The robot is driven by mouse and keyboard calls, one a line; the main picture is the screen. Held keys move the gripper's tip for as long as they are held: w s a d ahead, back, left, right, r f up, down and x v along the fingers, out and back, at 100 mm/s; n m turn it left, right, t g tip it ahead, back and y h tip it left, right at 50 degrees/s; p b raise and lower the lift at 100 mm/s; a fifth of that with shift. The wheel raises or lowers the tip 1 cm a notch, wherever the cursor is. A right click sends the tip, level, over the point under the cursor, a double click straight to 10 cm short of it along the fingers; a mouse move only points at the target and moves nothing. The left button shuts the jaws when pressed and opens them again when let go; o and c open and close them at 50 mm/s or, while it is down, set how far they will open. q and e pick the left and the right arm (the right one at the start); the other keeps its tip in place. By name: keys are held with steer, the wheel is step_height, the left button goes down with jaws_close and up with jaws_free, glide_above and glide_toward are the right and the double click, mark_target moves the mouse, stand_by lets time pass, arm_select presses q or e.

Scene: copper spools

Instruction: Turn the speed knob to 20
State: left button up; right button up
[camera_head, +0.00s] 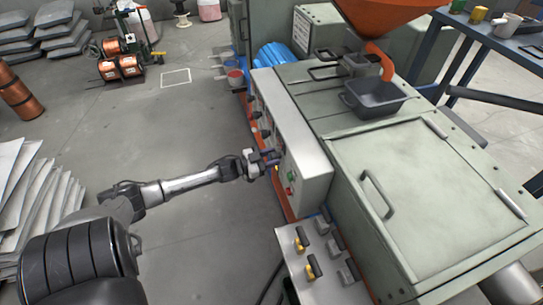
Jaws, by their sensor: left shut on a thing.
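My left arm reaches in from the lower left, and its gripper (270,161) is at the left face of the grey control box (312,168). The gripper is shut on the speed knob, which is mostly hidden behind the fingers. The knob's scale and reading are too small to tell. A green button (291,176) is on the same face, just below and right of the gripper. Several dark controls (265,133) sit farther up that face. My right gripper is not in view.
A lower panel with yellow-handled switches (313,267) stands below the control box. The green machine cabinet (430,195), with a dark tray (374,98) on top, fills the right. The floor between is clear.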

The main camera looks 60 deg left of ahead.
arm_select(q)
steer(key=shift+r+m+p, duration=0.15)
steer(key=shift+m+p, duration=0.35)
steer(key=shift+m, duration=0.3)
steer(key=m+p, duration=0.1)
steer(key=m, duration=0.1)
steer(key=shift+m, duration=0.4)
steer(key=m, duration=0.2)
steer(key=shift+m, duration=0.3)
steer(key=shift+m+p, duration=0.4)
steer(key=shift+m, duration=1.2)
steer(key=o, duration=0.9)
steer(key=shift+f, duration=0.2)
steer(key=s+a, duration=0.1)
steer(key=s, duration=0.3)
steer(key=s+p, duration=0.1)
steer(key=s, duration=0.4)
steer(key=s+a, duration=0.1)
steer(key=s, duration=0.3)
steer(key=shift+s+a+f+p, duration=0.2)
steer(key=shift+s+a+p, duration=0.1)
steer(key=shift+a+p, duration=0.1)
